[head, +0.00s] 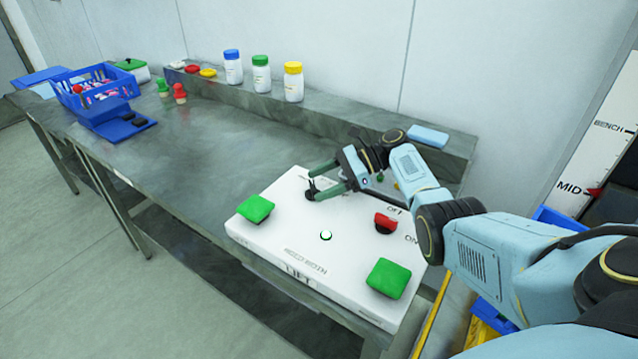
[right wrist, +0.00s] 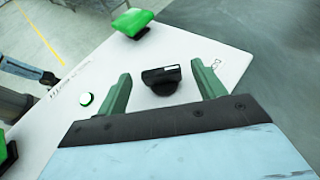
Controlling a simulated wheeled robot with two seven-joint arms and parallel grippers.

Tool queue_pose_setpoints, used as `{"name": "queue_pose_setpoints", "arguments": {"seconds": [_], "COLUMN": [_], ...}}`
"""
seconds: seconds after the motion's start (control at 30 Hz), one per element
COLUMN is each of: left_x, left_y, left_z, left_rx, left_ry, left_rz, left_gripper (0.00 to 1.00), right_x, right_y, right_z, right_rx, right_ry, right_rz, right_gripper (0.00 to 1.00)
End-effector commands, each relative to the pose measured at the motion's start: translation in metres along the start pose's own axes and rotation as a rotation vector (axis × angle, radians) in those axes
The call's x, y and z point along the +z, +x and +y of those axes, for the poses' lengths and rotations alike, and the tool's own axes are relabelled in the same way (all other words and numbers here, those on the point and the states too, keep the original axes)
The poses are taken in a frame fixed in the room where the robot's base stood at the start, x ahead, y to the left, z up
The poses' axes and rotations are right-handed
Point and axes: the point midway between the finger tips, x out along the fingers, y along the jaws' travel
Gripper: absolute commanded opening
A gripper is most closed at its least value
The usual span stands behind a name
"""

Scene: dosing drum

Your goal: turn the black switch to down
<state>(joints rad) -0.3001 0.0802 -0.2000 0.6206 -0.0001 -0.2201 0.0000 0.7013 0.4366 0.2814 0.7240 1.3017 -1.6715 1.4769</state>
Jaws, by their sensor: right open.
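The black switch (right wrist: 161,79) is a rotary knob with a white mark, on a white panel. In the right wrist view it sits between the two open fingers of my right gripper (right wrist: 160,92), with a gap on each side. In the head view the switch (head: 311,190) is partly hidden by my right gripper (head: 325,184), which reaches over the panel's back part. My left gripper is not in view. The lettering around the switch is too small or covered to read.
The white panel (head: 280,245) also bears two green buttons (head: 256,208) (head: 388,278), a red switch (head: 385,222) and a small white-green button (head: 326,235). Bottles (head: 293,82) stand on the back ledge. A blue basket (head: 95,84) stands far left. The bench middle is clear.

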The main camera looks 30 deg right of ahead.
Motion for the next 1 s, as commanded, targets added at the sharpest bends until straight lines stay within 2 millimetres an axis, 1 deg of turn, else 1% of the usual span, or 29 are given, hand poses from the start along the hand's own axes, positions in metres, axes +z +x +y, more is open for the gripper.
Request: {"name": "queue_pose_setpoints", "arguments": {"seconds": [0.3, 0.4, 0.5, 0.6, 0.7, 1.0], "left_x": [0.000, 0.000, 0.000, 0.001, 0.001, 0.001], "left_y": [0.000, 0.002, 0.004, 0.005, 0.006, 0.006], "left_z": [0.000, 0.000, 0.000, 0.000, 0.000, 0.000], "left_rx": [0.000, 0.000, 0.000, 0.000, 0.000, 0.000], "left_ry": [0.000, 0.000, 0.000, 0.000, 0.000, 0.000], "left_rz": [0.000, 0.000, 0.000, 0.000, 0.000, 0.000], "left_gripper": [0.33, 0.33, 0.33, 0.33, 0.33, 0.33], "right_x": [0.000, 0.000, 0.000, 0.000, 0.000, 0.000], "right_y": [-0.070, -0.090, -0.106, -0.116, -0.122, -0.123], "right_z": [-0.001, -0.001, -0.001, -0.001, 0.000, 0.000], "right_rx": [-0.005, -0.004, -0.003, -0.002, -0.001, 0.000], "right_ry": [-0.001, 0.000, -0.001, 0.000, -0.001, -0.001], "right_rz": [0.002, 0.002, 0.000, 0.000, 0.000, 0.000], "right_gripper": [0.69, 0.69, 0.69, 0.69, 0.69, 0.69]}}
